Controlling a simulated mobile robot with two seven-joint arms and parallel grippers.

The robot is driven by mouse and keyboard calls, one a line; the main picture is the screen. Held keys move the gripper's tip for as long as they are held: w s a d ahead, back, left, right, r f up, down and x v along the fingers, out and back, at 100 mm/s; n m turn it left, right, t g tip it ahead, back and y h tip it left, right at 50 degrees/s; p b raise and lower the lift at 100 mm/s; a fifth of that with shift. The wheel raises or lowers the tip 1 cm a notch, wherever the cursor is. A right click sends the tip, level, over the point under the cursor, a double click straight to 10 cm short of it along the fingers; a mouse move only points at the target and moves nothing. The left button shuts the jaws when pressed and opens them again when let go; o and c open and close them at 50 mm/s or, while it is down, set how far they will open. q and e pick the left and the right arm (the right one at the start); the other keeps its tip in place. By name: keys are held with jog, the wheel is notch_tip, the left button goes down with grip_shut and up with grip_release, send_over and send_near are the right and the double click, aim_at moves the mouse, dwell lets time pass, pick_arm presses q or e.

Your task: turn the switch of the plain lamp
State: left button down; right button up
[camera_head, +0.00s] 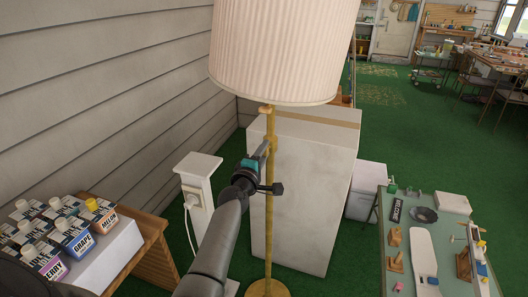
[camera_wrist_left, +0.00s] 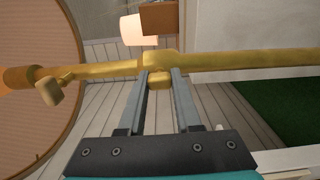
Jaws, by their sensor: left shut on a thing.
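The plain lamp has a pale pleated shade (camera_head: 285,52), a thin brass pole (camera_head: 268,225) and a round brass base (camera_head: 267,289). In the left wrist view the pole (camera_wrist_left: 235,61) runs across the picture and the shade (camera_wrist_left: 45,125) is at the left. My left gripper (camera_head: 268,146) is at the pole below the shade. Its fingers (camera_wrist_left: 160,76) are shut on a small brass knob, the lamp's switch (camera_wrist_left: 159,82), which sticks out from the pole. A second brass piece (camera_wrist_left: 50,90) juts from the pole nearer the shade. My right gripper is in neither view.
A tall white box (camera_head: 305,195) stands just behind the pole. A white post with an outlet (camera_head: 195,185) is to the left. A green-topped table (camera_head: 400,285) with tools is at right. Green floor lies open beyond.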

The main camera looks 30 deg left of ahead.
pick_arm(q)
jog(key=c, duration=0.6)
grip_release()
jog(key=p+v, duration=0.2)
jog(key=v, duration=1.3)
jog(key=shift+s+f, duration=0.1)
jog(key=shift+f, duration=0.05)
